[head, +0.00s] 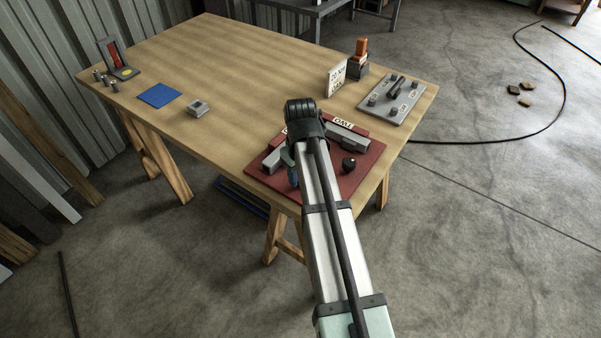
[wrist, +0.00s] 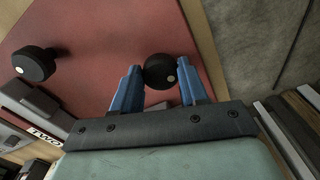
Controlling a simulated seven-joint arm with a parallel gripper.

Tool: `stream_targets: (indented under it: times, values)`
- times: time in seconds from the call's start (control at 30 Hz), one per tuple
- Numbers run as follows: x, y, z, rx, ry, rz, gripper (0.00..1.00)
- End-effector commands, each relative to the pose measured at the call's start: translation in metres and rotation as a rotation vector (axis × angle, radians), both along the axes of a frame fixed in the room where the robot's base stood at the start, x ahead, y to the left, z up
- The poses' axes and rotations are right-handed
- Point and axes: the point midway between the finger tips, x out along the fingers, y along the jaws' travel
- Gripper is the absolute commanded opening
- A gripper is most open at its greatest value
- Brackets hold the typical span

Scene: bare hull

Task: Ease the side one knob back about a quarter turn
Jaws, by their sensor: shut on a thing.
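The red board (head: 345,190) lies at the table's near corner, carrying two black knobs. In the wrist view, the side one knob (wrist: 158,66) is a round black knob with a pale dot at its lower right. My gripper (wrist: 160,72) has its blue fingers on either side of this knob and is shut on it. In the head view my gripper (head: 293,176) is mostly behind my arm, and the held knob is hidden. The other knob (head: 349,164), right of my arm, also shows in the wrist view (wrist: 35,62), on the side of the TWO label.
Grey blocks (head: 348,138) stand on the board, by a TWO label (head: 343,123). A grey panel with small controls (head: 408,98), a white sign (head: 336,78) and an orange-topped device (head: 360,55) stand further back. A grey box (head: 198,108) and blue mat (head: 159,95) lie left. The table middle is clear.

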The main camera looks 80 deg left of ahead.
Motion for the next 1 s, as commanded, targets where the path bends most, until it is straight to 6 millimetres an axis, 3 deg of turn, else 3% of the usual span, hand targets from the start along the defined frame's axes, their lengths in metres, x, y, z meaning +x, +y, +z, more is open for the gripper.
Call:
stream_targets:
  times: [0.4, 0.97, 1.0]
  values:
    - [0.0005, 0.0005, -0.0003, 0.000, 0.000, 0.201, 0.13]
    - [0.0006, 0.0004, -0.0004, 0.000, 0.000, 0.232, 0.13]
    - [0.0006, 0.0004, -0.0004, 0.000, 0.000, 0.232, 0.44]
